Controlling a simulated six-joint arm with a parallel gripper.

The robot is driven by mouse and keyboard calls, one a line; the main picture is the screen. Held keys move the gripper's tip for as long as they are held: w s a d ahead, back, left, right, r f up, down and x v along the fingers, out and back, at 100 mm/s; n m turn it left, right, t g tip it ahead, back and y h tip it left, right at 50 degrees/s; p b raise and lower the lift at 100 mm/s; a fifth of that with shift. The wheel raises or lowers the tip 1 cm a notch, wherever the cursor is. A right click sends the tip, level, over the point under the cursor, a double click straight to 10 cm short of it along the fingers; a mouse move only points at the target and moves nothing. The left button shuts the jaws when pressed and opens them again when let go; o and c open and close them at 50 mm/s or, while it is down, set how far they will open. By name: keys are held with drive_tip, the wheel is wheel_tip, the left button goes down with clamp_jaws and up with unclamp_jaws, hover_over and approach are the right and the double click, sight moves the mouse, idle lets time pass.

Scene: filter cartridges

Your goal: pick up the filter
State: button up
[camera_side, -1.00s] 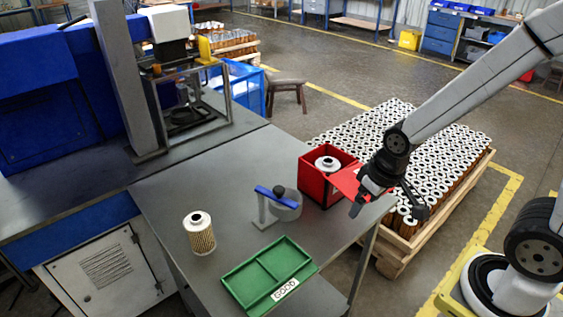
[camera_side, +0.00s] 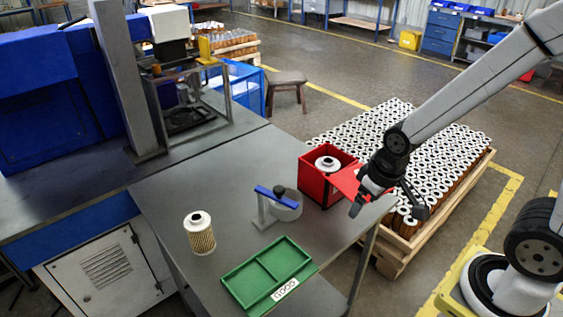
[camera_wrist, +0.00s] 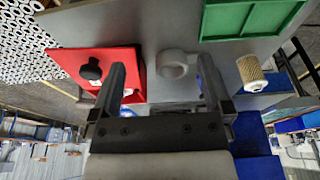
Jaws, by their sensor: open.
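A filter cartridge (camera_side: 200,238) with a tan pleated body and white cap stands upright on the grey table, left of the green tray. It also shows at the right in the wrist view (camera_wrist: 251,74). Another filter (camera_side: 327,164) sits inside the open red box (camera_side: 318,188), only its top showing. My gripper (camera_side: 388,208) is at the table's right edge, beside the red box and in front of part of its red flap. Its jaws are spread in the wrist view (camera_wrist: 163,64), with no filter between them. The standing filter is well away from it.
A green tray (camera_side: 240,283) labelled GOOD lies at the table's front. A round grey holder with a blue bar (camera_side: 270,191) stands between the standing filter and the red box. A pallet packed with filters (camera_side: 468,180) is behind my gripper.

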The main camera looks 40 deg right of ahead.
drive_tip(key=shift+r, duration=0.1)
drive_tip(key=shift+w+v, duration=0.55)
drive_tip(key=shift+v, duration=1.85)
drive_tip(key=n+y, duration=0.4)
drive_tip(key=n, duration=0.9)
hover_over(204, 219)
drive_tip(key=s+d, duration=0.1)
drive_tip(key=d, duration=0.1)
drive_tip(key=shift+g, duration=0.3)
wheel_tip(204, 219, down, 10)
drive_tip(key=shift+x, duration=1.5)
drive_tip(key=shift+x, duration=2.55)
